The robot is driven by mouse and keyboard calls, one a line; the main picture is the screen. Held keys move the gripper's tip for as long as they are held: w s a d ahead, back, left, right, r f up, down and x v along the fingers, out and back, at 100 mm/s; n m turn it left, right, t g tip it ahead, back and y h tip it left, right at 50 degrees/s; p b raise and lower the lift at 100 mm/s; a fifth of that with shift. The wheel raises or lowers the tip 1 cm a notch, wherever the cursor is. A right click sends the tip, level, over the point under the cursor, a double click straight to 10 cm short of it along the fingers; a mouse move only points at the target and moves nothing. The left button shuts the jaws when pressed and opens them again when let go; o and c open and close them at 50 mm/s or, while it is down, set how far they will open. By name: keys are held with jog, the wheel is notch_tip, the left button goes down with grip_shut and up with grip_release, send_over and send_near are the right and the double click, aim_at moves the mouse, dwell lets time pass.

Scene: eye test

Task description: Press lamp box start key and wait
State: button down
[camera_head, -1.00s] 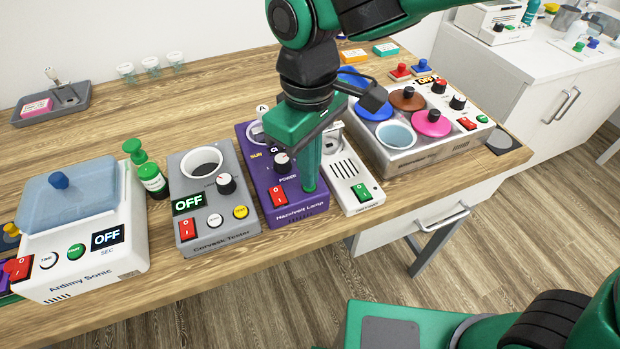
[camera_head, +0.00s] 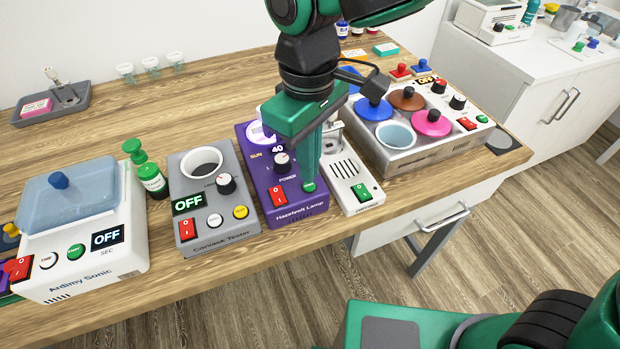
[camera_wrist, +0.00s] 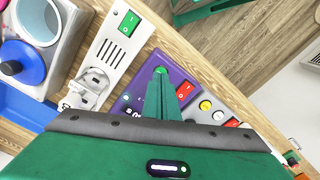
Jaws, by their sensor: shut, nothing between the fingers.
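The purple lamp box (camera_head: 297,208), labelled as a lamp, stands near the bench's front edge. Its display (camera_head: 277,149) reads 40, partly hidden by my gripper. In the wrist view the green key (camera_wrist: 160,70) shows just past the fingertips (camera_wrist: 161,84).
A grey tester (camera_head: 214,224) stands close on the left, its display OFF. A narrow white device (camera_head: 347,178) stands close on the right. Beyond it is a bath with coloured lids (camera_head: 432,123).

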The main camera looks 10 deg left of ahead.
jog(key=shift+r, duration=2.95)
jog(key=w+d+f+m, duration=0.1)
jog(key=w+d+m, duration=0.15)
jog(key=d, duration=0.65)
jog(key=w+d+f+m, duration=0.15)
jog(key=d+m, duration=0.25)
jog(key=d, duration=0.6)
jog(key=w+d+m, duration=0.3)
jog(key=d, duration=0.6)
jog(key=s+d+f+m, duration=0.3)
jog(key=s+d+m, duration=0.1)
jog(key=s+d, duration=0.3)
jog(key=s+d+f+m, duration=0.3)
jog(key=s+d+m, duration=0.2)
jog(key=d, duration=0.7)
jog(key=shift+s, duration=1)
jog(key=shift+f, duration=0.1)
